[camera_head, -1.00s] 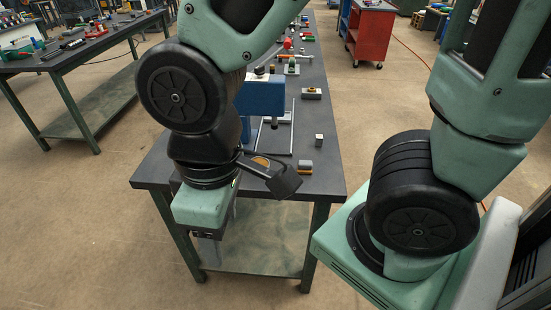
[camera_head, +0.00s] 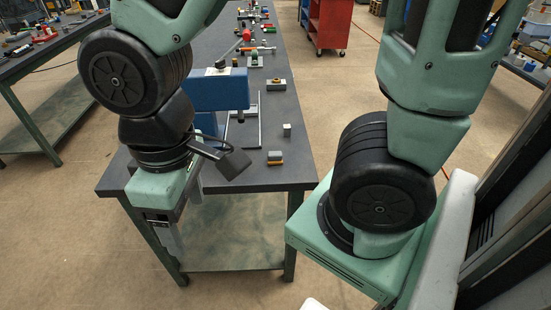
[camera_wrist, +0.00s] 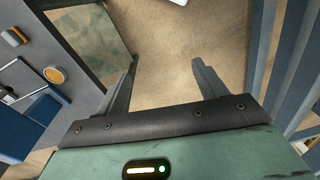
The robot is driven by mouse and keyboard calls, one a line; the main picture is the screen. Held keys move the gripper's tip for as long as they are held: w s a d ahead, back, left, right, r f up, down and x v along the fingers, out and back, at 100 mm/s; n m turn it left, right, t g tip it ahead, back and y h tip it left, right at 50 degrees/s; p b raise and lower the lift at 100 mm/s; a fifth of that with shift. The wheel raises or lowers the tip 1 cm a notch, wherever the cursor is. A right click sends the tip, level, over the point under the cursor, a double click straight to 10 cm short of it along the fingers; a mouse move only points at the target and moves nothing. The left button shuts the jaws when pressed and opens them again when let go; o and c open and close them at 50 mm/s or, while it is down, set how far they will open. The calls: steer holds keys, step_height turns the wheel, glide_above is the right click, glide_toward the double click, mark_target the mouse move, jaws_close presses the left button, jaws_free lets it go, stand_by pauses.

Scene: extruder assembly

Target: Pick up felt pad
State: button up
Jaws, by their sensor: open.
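My gripper (camera_wrist: 163,62) is open and empty in the wrist view, its two fingers wide apart over bare floor. In the head view my gripper (camera_head: 182,220) hangs off the near edge of the dark workbench (camera_head: 215,182). No thing in view is surely the felt pad. A flat round orange disc with a pale rim (camera_wrist: 55,75) lies on the bench in the wrist view, left of the fingers; it may be the pad. My wrist hides that spot in the head view. A grey and yellow block (camera_head: 275,157) lies near the bench's right edge.
A blue fixture (camera_head: 222,90) stands on the bench behind my wrist. A red cabinet (camera_head: 328,25) stands beyond. Open floor (camera_head: 365,90) lies right of the bench.

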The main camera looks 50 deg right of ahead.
steer(key=w+d+f+m+b, duration=0.2)
steer(key=w+d+m, duration=0.3)
steer(key=w+d, duration=0.3)
steer(key=m+b, duration=0.2)
steer(key=m, duration=1)
glide_above(275, 153)
steer(key=shift+h, duration=0.4)
steer(key=f, duration=1.6)
steer(key=shift+s+a+f, duration=0.1)
steer(key=shift+a+f, duration=0.15)
steer(key=shift+f, duration=0.15)
steer(key=shift+d+f+p, duration=0.15)
steer(key=shift+f+p, duration=0.3)
steer(key=shift+f, duration=1.15)
steer(key=shift+d+f+p, duration=0.15)
steer(key=shift+f+p, duration=0.3)
steer(key=shift+f, duration=1.15)
steer(key=c, duration=1.1)
steer(key=shift+r, duration=0.15)
steer(key=shift+c, duration=0.2)
step_height(275, 153, up, 10)
steer(key=shift+f+b, duration=0.1)
steer(key=shift+b, duration=0.55)
